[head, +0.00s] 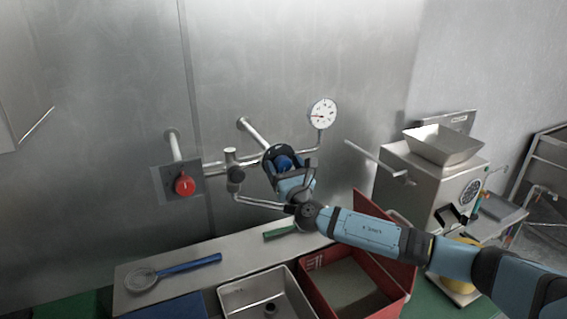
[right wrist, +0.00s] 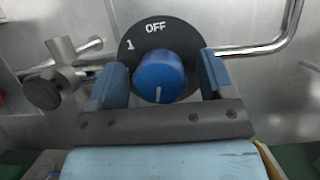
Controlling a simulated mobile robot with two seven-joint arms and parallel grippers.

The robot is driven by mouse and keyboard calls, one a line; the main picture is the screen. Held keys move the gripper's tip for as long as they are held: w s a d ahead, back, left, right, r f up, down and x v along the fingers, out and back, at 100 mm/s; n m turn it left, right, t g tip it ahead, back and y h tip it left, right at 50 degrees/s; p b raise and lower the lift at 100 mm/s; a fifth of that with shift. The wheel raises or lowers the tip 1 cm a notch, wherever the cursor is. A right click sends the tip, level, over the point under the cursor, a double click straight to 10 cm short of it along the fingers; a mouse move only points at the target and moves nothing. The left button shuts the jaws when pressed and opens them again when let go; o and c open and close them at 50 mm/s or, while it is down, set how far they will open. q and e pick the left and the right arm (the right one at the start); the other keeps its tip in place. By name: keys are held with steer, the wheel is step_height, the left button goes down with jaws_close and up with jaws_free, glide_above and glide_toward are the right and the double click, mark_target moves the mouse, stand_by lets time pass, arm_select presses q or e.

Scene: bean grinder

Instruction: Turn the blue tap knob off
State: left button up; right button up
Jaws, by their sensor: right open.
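The blue tap knob (right wrist: 160,76) sits on a round black dial plate (right wrist: 190,36) marked "OFF" at the top and "1" at the upper left. The white line on the knob points down, away from "OFF". In the head view the blue knob (head: 284,163) shows on the wall pipework, partly covered by my right gripper (head: 279,157). My right gripper is open, with one finger on each side of the knob in the right wrist view (right wrist: 158,82). Whether the fingers touch the knob I cannot tell. My left gripper is not in view.
A red knob (head: 184,185) on a square plate is to the left. A pressure gauge (head: 322,113) is at upper right. A grinder (head: 425,180) stands at right. Below are a sink (head: 240,297), a red crate (head: 407,272) and a ledge with a blue-handled strainer (head: 190,265).

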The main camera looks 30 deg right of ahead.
steer(key=shift+w, duration=0.1)
steer(key=c, duration=0.9)
